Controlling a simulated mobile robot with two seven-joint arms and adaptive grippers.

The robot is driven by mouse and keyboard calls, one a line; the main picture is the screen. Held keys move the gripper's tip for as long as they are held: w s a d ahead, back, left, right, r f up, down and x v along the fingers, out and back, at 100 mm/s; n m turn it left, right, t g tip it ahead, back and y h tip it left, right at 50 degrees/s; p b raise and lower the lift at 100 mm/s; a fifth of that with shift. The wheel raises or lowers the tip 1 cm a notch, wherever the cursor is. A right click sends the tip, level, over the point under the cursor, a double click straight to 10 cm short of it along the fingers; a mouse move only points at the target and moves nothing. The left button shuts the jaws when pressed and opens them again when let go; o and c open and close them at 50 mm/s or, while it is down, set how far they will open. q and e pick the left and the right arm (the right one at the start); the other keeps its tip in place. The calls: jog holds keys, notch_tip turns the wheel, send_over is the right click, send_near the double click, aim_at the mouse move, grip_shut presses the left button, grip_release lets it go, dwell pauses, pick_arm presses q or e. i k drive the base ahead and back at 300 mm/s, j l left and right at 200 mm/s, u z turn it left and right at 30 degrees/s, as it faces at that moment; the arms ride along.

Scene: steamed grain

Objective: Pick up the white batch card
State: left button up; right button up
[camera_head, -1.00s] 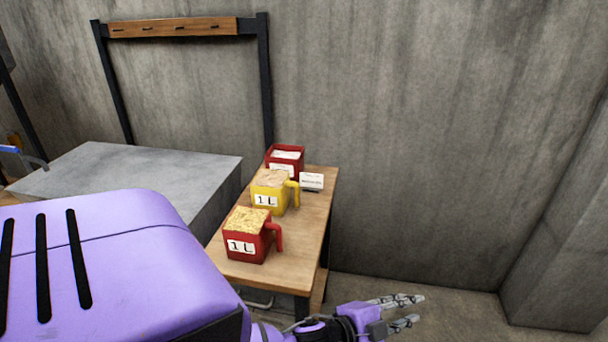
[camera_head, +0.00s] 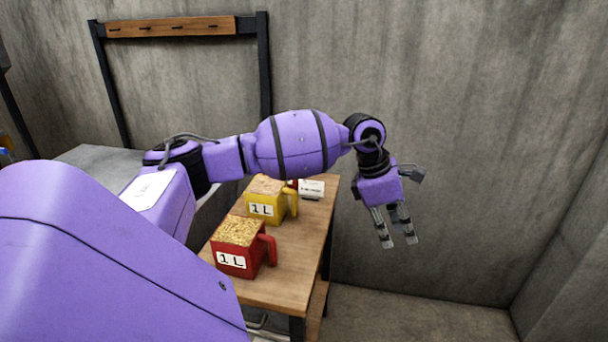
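The white batch card (camera_head: 312,189) stands at the far right of the wooden table, close to the wall, with small dark print on it. Its upper edge lies close under my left arm in the picture. My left gripper (camera_head: 398,243) hangs fingers down to the right of the table, past its edge, apart from the card. Its fingers are spread and nothing is between them. My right gripper is not in view.
On the wooden table (camera_head: 285,290) stand a red grain measure (camera_head: 232,261) in front and a yellow one (camera_head: 262,209) behind it. Another red container at the back is mostly hidden by my arm.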

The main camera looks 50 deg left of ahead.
aim_at(310, 190)
jog(key=i+j, duration=0.1)
jog(key=j, duration=1.8)
jog(key=i, duration=0.05)
